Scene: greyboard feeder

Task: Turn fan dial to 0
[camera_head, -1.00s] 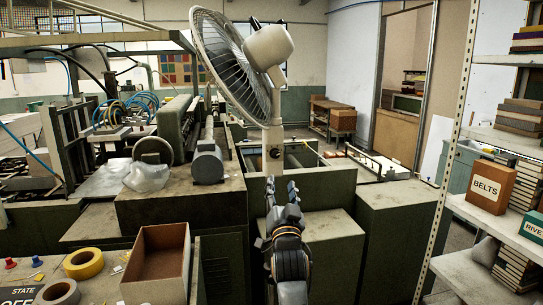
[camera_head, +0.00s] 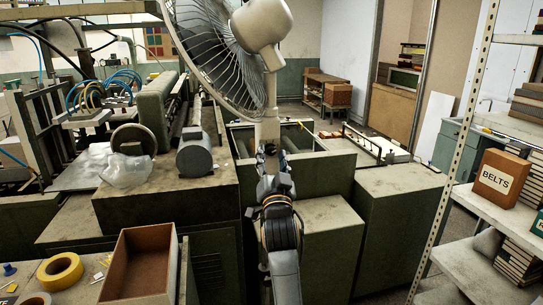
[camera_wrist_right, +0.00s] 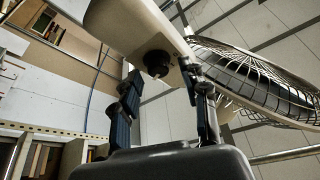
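The fan (camera_head: 262,25) is off-white with a wire cage and stands on a pale post (camera_head: 268,120). Its dial is a small dark knob on the post; in the right wrist view the dial (camera_wrist_right: 157,63) shows clearly on the beige housing. My right gripper (camera_head: 272,160) is in front of the post and mostly hides the dial in the head view. In the right wrist view its two dark fingers (camera_wrist_right: 163,85) are apart, with the dial between and a little beyond them. No contact is visible. The dial's marks cannot be read. My left gripper is not in view.
Green-grey machine cabinets (camera_head: 397,200) flank my right arm. A grey motor (camera_head: 195,152) sits left of the fan post. An open cardboard box (camera_head: 140,262) and yellow tape (camera_head: 60,270) lie at front left. A shelf with a BELTS box (camera_head: 500,178) stands at right.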

